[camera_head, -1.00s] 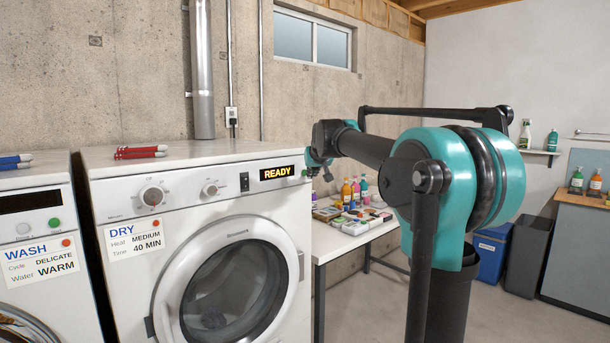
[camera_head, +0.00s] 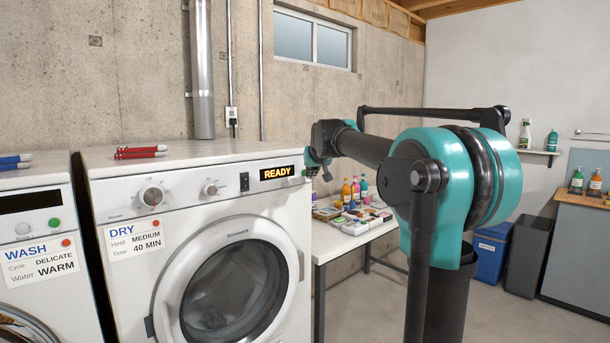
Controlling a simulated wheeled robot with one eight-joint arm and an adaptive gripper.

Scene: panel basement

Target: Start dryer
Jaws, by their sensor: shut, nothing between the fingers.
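The dryer (camera_head: 130,270) stands in the centre left with its round door (camera_head: 225,285) closed. Its display (camera_head: 277,172) reads READY. A large knob (camera_head: 152,195), a smaller knob (camera_head: 210,189) and a black rocker switch (camera_head: 245,181) sit on the panel. A label (camera_head: 135,239) reads DRY, Heat MEDIUM, Time 40 MIN. My gripper (camera_head: 316,167) is small and partly hidden at the end of my arm, by the right end of the panel. It is shut and empty. Whether it touches the panel I cannot tell, and the panel's right edge is partly covered.
A washer (camera_head: 25,305) stands close on the left, labelled WASH. Red markers (camera_head: 140,152) lie on the dryer top. A white table (camera_head: 340,242) with bottles and small items is to the right. A blue bin (camera_head: 490,250) and a grey bin (camera_head: 527,258) stand farther back.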

